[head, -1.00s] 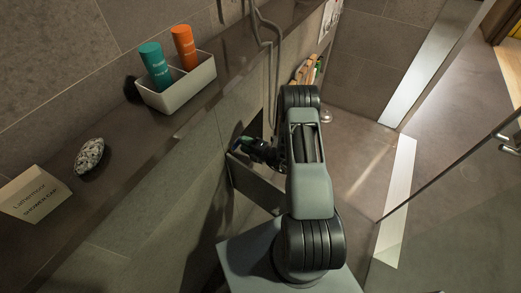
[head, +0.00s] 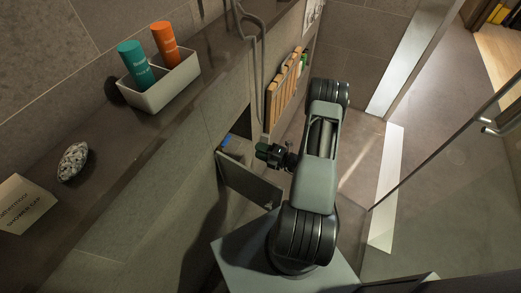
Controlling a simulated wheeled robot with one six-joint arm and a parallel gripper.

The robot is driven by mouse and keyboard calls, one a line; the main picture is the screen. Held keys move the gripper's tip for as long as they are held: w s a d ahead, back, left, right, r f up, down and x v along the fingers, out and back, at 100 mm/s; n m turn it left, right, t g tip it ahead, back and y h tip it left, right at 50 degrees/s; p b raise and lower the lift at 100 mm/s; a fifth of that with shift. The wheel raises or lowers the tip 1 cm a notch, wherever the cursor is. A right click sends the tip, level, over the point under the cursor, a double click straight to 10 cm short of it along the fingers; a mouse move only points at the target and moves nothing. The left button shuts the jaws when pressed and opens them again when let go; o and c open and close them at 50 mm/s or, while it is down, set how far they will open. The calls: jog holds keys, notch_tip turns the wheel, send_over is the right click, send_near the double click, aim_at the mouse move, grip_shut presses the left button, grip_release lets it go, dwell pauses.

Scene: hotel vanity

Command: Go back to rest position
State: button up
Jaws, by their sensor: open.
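My gripper (head: 268,152) is at the end of my folded arm, at the middle of the head view. It points left toward an open compartment in the wall below the ledge. The gripper is small and dark here, with nothing visible between its fingers. The open door (head: 250,181) of the compartment hangs just below and left of the gripper. Something blue (head: 227,140) shows inside the compartment, mostly hidden.
A stone ledge (head: 120,140) at left carries a white holder (head: 157,95) with a teal bottle (head: 135,65) and an orange bottle (head: 165,43), a speckled stone (head: 73,161) and a card (head: 22,203). A wooden rack (head: 283,90) stands behind. A glass door (head: 450,150) is at right.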

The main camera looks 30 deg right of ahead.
dwell(0.3)
jog(key=s+a+r+n+g+p, duration=0.1)
jog(key=s+a+r+n+g, duration=0.1)
jog(key=a+r+n+g, duration=0.45)
jog(key=s+a+r+n+g+y+p, duration=0.1)
jog(key=s+a+r+n+g+p, duration=0.15)
jog(key=r+n, duration=0.55)
jog(key=s+a+r+n+g+p, duration=0.1)
jog(key=a+r+n+g, duration=0.35)
jog(key=n, duration=0.65)
jog(key=s+d+r+n+t+h+p, duration=0.1)
jog(key=s+r+n+h+p, duration=0.1)
jog(key=r+n+h, duration=0.3)
jog(key=s+d+r+n+t+h+p, duration=0.1)
jog(key=s+r+n+h, duration=0.3)
jog(key=r+n, duration=0.6)
jog(key=d+n+h+p, duration=0.1)
jog(key=n+h, duration=0.1)
jog(key=n, duration=0.4)
jog(key=shift+s+r+n+h, duration=0.3)
jog(key=shift+s+r+n, duration=0.05)
jog(key=shift+s+r, duration=0.05)
jog(key=shift+d+t, duration=0.1)
jog(key=shift+t, duration=0.15)
jog(key=shift+r, duration=0.5)
